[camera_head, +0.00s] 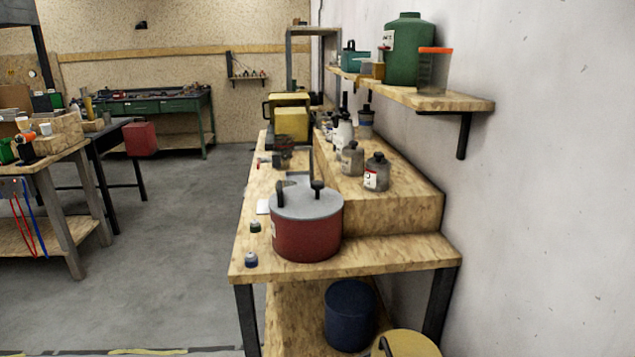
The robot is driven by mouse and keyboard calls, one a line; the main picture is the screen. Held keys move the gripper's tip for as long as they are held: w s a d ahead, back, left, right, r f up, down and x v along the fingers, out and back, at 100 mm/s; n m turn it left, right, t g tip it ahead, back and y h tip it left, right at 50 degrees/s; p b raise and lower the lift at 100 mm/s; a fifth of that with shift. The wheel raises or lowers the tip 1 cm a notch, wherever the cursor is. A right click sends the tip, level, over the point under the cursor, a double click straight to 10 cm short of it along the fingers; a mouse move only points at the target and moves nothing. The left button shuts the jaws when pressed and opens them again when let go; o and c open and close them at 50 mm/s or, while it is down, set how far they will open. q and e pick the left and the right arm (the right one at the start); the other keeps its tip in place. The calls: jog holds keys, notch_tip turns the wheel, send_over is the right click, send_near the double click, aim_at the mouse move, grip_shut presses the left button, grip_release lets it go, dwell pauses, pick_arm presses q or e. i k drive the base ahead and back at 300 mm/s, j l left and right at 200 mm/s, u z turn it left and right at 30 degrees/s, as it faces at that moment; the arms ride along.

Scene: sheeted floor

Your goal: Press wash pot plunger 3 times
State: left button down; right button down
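A round red pot with a grey lid (307,232), which looks like the wash pot, stands upright near the front end of the wooden workbench (345,262). A black knob on a short stem (318,187) rises from the right side of its lid and looks like the plunger. A dark upright handle (279,192) stands at the left of the lid. Neither of my grippers shows in the head view.
A raised wooden step (395,208) behind holds several grey bottles (376,172). A wall shelf (455,102) overhangs at right. The floor (180,230) left of the bench is clear.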

aim_at(316, 185)
jog(key=i+j+u, duration=0.35)
jog(key=i+j, duration=0.55)
